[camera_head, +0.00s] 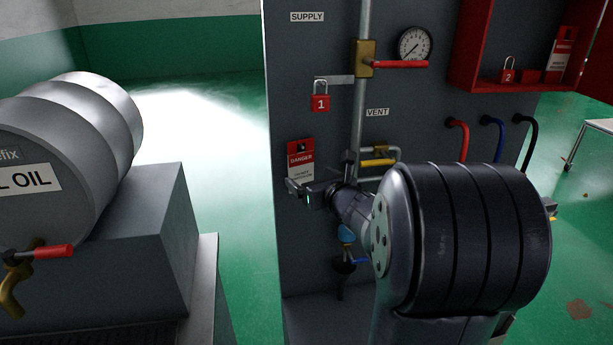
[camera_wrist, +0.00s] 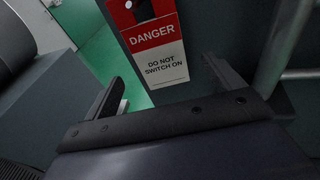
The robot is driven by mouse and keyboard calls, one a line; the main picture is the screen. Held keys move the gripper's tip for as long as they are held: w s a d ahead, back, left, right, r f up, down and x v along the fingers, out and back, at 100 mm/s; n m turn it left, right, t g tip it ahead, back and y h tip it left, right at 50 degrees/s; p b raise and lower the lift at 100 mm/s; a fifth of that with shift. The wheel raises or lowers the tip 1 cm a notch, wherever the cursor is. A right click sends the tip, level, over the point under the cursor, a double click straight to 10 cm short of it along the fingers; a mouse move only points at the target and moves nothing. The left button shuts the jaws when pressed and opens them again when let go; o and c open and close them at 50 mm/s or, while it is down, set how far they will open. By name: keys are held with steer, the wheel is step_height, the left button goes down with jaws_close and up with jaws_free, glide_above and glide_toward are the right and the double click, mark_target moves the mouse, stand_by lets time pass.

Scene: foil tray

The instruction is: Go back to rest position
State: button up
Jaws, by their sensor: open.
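My gripper (camera_head: 320,172) is in front of the grey panel (camera_head: 325,40), low and left of the vertical pipe. In the wrist view my gripper (camera_wrist: 165,72) has its two fingers spread wide with nothing between them. A red and white danger tag (camera_head: 301,162) is upright against the panel, just beyond my fingers. The tag (camera_wrist: 157,50) reads "DO NOT SWITCH ON" in the wrist view, with its top cut off. My own arm hides the panel's lower right part.
A red padlock (camera_head: 320,102) marked 1 hangs above the tag. A vertical pipe (camera_head: 361,110) carries a red-handled valve (camera_head: 400,64), with a gauge (camera_head: 414,44) beside it. A red box (camera_head: 490,78) juts out at upper right.

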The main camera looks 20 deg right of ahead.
mark_target(301, 171)
steer(key=s+r, duration=0.1)
steer(key=s, duration=0.5)
steer(key=shift+s+d, duration=0.2)
steer(key=shift+w, duration=0.1)
steer(key=w, duration=0.3)
steer(key=w+f, duration=0.1)
steer(key=w, duration=0.3)
steer(key=w+f, duration=0.1)
steer(key=w, duration=0.2)
steer(key=shift+w+a, duration=0.25)
steer(key=shift+a, duration=0.1)
steer(key=shift+s+r+p, duration=0.15)
steer(key=shift+r+p, duration=0.15)
steer(key=shift+p, duration=0.25)
steer(key=shift+s, duration=0.25)
